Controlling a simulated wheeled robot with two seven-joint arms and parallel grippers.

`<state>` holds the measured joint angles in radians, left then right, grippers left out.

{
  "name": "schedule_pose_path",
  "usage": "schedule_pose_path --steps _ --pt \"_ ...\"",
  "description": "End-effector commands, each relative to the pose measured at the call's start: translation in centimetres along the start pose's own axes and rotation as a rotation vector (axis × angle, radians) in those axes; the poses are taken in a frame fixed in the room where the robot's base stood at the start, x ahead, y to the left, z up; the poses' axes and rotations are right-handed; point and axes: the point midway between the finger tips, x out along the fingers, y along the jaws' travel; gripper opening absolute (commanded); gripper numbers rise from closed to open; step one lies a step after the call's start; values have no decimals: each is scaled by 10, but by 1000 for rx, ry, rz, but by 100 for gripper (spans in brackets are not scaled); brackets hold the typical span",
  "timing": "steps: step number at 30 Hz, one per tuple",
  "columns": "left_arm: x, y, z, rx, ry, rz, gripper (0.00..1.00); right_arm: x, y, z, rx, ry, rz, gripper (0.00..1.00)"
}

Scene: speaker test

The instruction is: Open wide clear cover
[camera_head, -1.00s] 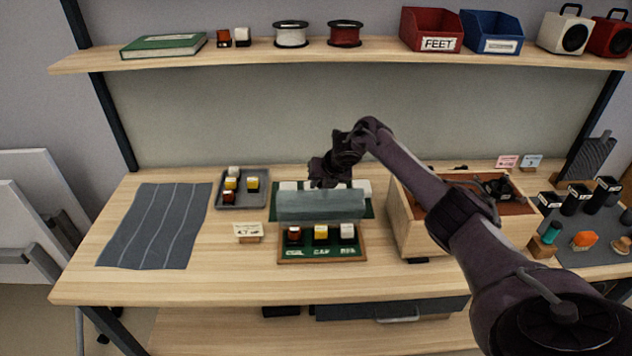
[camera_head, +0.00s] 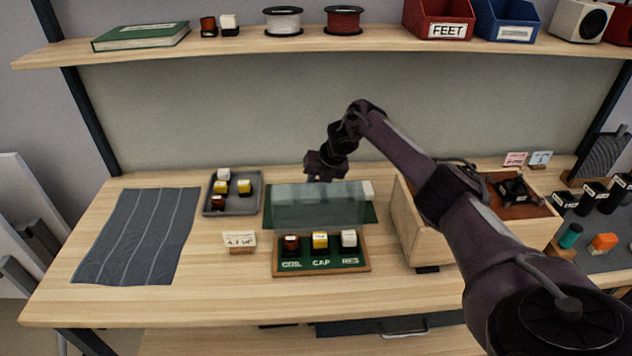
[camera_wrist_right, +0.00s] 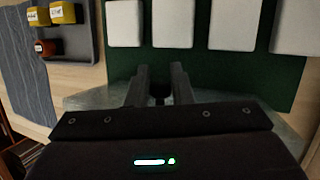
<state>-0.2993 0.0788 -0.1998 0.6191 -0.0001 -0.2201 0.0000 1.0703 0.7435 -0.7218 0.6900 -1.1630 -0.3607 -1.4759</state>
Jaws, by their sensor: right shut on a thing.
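The wide clear cover (camera_head: 318,207) is a see-through greyish panel on the green board, standing tilted behind the front row of parts. My right gripper (camera_head: 318,177) is at its upper edge and is shut on it. In the wrist view the right fingers (camera_wrist_right: 160,84) are close together, and parts of the clear cover (camera_wrist_right: 88,99) show on both sides of them. The fingertips partly hide the held edge. The front strip (camera_head: 322,266) reads COIL, CAP, RES and carries a dark red, a yellow and a white block. My left gripper is not in view.
White blocks (camera_wrist_right: 174,24) sit on the green board behind the cover. A grey tray (camera_head: 248,206) of small parts and a small card (camera_head: 240,240) are to the left, with a grey mat (camera_head: 138,235) beyond. A wooden box (camera_head: 408,225) stands close on the right. A shelf (camera_head: 380,40) runs above.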

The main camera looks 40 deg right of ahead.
Motion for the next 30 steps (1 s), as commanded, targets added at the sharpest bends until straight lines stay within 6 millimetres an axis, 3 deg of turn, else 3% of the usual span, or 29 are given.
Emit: schedule_pose_path --steps 18,19,23,30 --pt "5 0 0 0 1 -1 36 6 -4 -3 -1 2 -6 0" --pt "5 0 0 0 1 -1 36 6 -4 -4 -1 3 -7 21" --pt "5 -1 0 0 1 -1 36 6 -4 -4 -1 3 -6 38" --pt "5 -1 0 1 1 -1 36 5 -3 -3 -1 2 -4 39"
